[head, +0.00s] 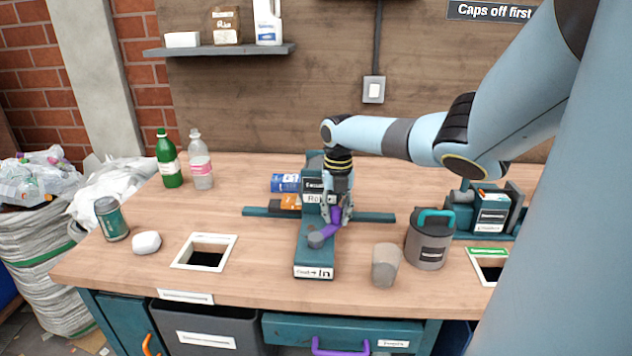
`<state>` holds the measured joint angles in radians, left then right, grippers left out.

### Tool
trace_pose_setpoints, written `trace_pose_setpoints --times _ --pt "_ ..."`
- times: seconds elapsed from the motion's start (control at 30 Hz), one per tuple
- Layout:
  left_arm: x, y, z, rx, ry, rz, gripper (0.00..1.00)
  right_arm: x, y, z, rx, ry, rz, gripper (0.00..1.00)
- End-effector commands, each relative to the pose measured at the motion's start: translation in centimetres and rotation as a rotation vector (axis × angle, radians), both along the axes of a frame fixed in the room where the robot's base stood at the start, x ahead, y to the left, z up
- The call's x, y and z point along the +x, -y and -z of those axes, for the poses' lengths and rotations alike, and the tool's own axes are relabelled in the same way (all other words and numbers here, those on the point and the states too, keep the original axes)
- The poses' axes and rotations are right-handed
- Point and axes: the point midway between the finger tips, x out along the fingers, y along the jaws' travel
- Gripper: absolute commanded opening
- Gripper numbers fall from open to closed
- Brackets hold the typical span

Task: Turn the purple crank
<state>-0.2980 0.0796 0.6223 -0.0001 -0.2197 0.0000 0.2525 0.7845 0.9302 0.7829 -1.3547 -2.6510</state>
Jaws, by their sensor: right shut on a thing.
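The purple crank (331,229) sits on the teal press-like device (315,258) in the middle of the bench. A grey round part is at the crank's lower left end. My right gripper (335,216) comes down from above and is shut on the crank's purple part. Its fingers hide some of the crank. The device has a label at its front and another on its upright back. My left gripper is not in view.
A grey cup (385,265) and a dark canister (430,240) with a teal handle stand right of the device. A white-framed hole (185,265) lies to the left. Green (169,165) and clear (200,168) bottles stand at the back left. My right arm covers the right side.

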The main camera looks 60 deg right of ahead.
Motion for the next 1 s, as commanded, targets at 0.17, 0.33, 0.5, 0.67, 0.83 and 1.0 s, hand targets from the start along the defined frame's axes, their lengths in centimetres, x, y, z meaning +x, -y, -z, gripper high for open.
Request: trace_pose_setpoints --times 0.17,0.33,0.5,0.67,0.83,1.0 --pt "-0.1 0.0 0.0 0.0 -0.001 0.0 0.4 0.1 0.2 -0.2 -0.005 0.002 0.001 0.0" --pt "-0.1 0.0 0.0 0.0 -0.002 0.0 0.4 0.1 0.2 -0.1 -0.005 0.002 0.001 0.36" --pt "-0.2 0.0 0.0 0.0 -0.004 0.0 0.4 0.0 0.1 -0.1 -0.002 0.001 0.001 0.5" --pt "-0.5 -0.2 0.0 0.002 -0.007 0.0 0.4 0.0 0.0 0.0 -0.001 0.001 0.001 0.5" --pt "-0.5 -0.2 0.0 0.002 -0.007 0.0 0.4 0.0 0.1 -1.2 -0.003 0.002 0.001 0.5" --pt "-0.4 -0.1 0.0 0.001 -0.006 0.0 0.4 0.0 0.2 -4.7 -0.006 0.002 -0.001 0.5"
